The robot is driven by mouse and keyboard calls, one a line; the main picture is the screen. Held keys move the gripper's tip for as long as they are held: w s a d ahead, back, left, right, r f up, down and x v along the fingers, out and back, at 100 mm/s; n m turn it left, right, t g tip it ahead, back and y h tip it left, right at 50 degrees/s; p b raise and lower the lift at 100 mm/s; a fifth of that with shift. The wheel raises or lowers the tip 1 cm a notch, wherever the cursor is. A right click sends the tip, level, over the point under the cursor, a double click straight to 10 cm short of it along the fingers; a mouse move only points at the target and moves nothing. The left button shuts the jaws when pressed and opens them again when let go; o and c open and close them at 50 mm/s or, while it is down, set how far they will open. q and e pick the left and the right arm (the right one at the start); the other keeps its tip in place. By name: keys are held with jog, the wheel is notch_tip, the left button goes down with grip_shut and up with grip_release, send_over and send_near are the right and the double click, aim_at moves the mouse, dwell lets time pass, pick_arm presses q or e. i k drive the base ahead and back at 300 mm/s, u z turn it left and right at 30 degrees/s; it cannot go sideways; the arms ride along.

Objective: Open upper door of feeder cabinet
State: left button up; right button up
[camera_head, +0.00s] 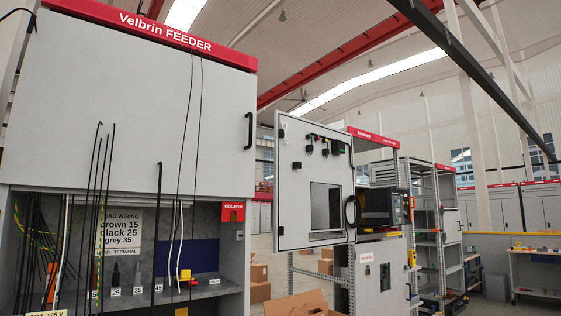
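The feeder cabinet, with a red header (165,32) reading "Velbrin FEEDER", fills the left of the head view. Its large light-grey upper door (110,95) looks shut, flush with the front. A black vertical handle (249,131) sits near the door's right edge. Below the door an open compartment (205,245) shows black wires, a wiring label and a shelf with numbered tags. Neither of my grippers is in view.
To the right, another cabinet's door (312,185) stands open, with a cut-out and black devices on it. Cardboard boxes (258,282) lie on the floor between. Racks and a workbench (538,270) stand further right. Long thin wires hang in front of the feeder door.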

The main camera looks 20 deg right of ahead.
aim_at(95, 107)
jog(key=z, duration=0.75)
jog(key=i, duration=1.55)
jog(key=z, duration=0.7)
